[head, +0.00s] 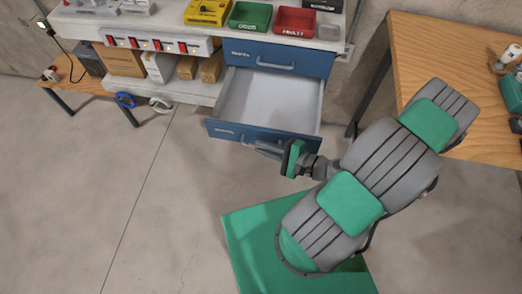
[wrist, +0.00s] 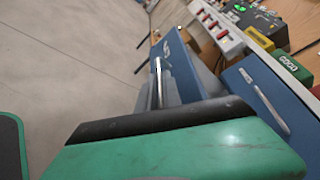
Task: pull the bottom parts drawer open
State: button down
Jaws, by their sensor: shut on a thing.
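The bottom parts drawer (head: 225,131) is blue-fronted with a pale grey inside, and it stands pulled well out of its cabinet. Its inside looks empty. In the wrist view the drawer front (wrist: 181,65) is seen from the side, with its bar handle (wrist: 158,82) beside my gripper's finger. My gripper (head: 268,150) is at the right half of the drawer front and is shut on the handle. The gripped part of the handle is hidden by my fingers. The upper drawer (head: 250,54) is shut, with its own bar handle in view.
A bench top above the drawers holds a green bin (head: 249,16), a red bin (head: 295,21) and a yellow box (head: 206,12). A wooden table (head: 440,45) stands at the right. The concrete floor in front and to the left is clear.

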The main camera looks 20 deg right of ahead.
jog(key=shift+s, duration=0.25)
jog(key=c, duration=1.5)
grip_release()
jog(key=shift+a, duration=0.1)
jog(key=shift+c, duration=0.2)
